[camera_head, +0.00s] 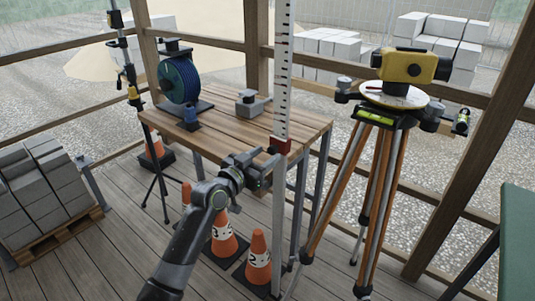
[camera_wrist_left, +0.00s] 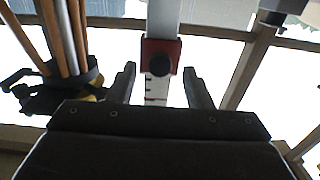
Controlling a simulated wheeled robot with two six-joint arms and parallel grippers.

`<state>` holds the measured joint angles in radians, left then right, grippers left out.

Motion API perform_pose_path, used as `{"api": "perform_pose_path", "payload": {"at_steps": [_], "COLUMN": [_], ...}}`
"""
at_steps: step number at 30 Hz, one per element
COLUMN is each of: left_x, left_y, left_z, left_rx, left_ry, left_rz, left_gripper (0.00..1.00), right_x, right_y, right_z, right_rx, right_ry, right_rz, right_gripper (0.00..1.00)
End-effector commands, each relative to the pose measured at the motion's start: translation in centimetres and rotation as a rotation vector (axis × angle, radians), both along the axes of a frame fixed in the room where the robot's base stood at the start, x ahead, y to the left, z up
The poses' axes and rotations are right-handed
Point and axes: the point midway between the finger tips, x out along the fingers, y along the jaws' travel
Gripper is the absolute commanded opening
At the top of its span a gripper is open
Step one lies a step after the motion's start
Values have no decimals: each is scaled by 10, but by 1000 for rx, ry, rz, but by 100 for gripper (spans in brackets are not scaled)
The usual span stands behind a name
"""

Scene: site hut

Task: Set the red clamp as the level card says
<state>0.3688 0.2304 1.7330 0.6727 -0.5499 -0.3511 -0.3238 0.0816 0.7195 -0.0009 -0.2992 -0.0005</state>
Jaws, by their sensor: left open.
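The red clamp (camera_head: 281,146) sits around the white graduated staff (camera_head: 283,80), low on its marked part, at the table's front right. In the left wrist view the red clamp (camera_wrist_left: 148,48) shows its round black knob towards me. My left gripper (camera_head: 266,166) is close in front of the staff, slightly below and left of the clamp. Its two fingers are apart, one on each side of the staff and clamp in the wrist view, gripping nothing. I cannot make out a level card. My right gripper is out of view.
A yellow level (camera_head: 402,66) stands on an orange-legged tripod (camera_head: 378,190) to the right. The wooden table (camera_head: 225,116) behind the staff holds a blue reel (camera_head: 179,80) and a grey block. Orange cones (camera_head: 258,258) stand below. Stacked blocks (camera_head: 42,180) lie at left.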

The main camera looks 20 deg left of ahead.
Motion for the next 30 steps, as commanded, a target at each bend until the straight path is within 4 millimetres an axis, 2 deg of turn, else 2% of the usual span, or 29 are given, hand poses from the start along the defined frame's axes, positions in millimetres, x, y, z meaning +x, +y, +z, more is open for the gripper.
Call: {"api": "perform_pose_path", "payload": {"at_steps": [6,16,26,27,30], "left_x": [15,17,17,17,17], "left_y": [-6,-6,-6,-6,-6], "left_z": [0,0,0,0,0], "left_rx": [-1,0,0,0,0], "left_ry": [1,1,1,1,1], "left_rz": [0,0,0,0,0], "left_gripper": [46,46,3,0,0], "right_x": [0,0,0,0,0], "right_y": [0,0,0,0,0], "right_z": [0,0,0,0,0], "right_rx": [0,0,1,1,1], "right_ry": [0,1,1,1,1], "right_rz": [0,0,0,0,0], "right_gripper": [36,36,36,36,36]}}
